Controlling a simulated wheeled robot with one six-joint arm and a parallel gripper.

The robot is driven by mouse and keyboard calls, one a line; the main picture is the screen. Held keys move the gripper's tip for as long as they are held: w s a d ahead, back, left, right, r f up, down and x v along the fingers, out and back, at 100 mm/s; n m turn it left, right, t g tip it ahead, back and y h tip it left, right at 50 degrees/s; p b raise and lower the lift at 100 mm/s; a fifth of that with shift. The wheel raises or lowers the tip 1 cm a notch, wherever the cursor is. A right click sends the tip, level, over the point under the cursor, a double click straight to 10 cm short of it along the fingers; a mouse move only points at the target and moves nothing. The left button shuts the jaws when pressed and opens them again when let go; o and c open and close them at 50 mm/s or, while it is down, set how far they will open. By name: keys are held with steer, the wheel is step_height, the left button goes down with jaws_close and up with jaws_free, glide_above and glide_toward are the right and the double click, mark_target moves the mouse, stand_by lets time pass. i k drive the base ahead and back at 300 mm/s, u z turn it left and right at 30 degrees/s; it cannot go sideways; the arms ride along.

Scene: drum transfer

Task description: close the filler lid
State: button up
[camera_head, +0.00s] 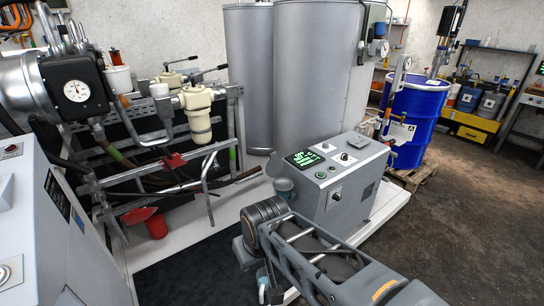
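I cannot pick out the filler lid for certain. A small grey-green cup-shaped part (284,187) sits against the left side of the grey control box (338,185). My gripper's fingers do not show; the end of the arm is hidden or out of the picture.
A blue drum (417,112) stands on a wooden pallet (412,176) at the right. Large grey tanks (318,75) stand behind the control box. Brown floor (460,220) is open at the right.

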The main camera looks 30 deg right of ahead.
mark_target(274, 165)
steer(key=k, duration=1.25)
steer(key=z, duration=0.85)
steer(key=i, duration=0.65)
steer(key=z, duration=0.8)
steer(key=i, duration=0.9)
steer(key=u, duration=0.65)
steer(key=i, duration=0.7)
steer(key=u, duration=0.95)
steer(key=i, duration=0.2)
steer(key=u, duration=0.25)
